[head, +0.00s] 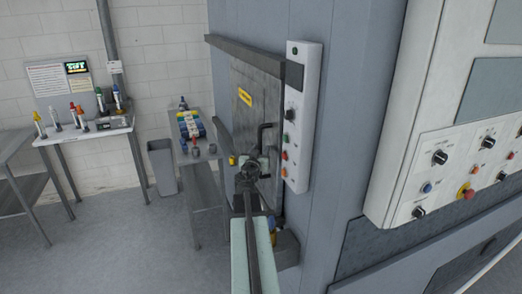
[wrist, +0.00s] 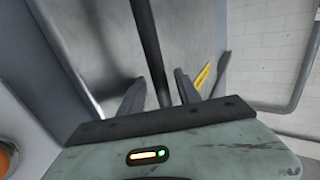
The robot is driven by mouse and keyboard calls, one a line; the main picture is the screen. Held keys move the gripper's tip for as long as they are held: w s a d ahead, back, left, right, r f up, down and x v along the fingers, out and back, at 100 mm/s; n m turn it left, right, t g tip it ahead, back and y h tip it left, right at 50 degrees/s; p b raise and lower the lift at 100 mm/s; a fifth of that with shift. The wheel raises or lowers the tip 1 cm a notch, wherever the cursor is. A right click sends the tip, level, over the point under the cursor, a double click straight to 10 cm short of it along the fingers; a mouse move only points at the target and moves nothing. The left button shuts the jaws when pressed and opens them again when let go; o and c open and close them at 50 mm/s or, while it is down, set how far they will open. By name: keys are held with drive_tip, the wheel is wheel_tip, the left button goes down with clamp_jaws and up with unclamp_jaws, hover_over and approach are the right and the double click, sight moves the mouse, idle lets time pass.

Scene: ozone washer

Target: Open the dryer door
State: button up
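The dryer door (head: 262,92) is a dark grey metal panel with a yellow label, set in the blue-grey wall; it looks shut. Its black bar handle (head: 268,127) is on the door's right side. In the wrist view the handle (wrist: 152,50) runs down between the two fingers of my gripper (wrist: 158,92). The fingers stand apart, with the right one close to the bar and a wider gap on the left. In the head view my gripper (head: 254,166) is at the handle's lower end, and my arm hides part of the door's lower area.
A white control box (head: 298,115) with buttons stands close to the handle's right. A large control panel (head: 450,160) is farther right. A table with blue items (head: 190,125), a grey bin (head: 162,167) and a bench with bottles (head: 85,135) are left. Floor at front left is clear.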

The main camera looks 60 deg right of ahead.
clamp_jaws()
idle(1.3)
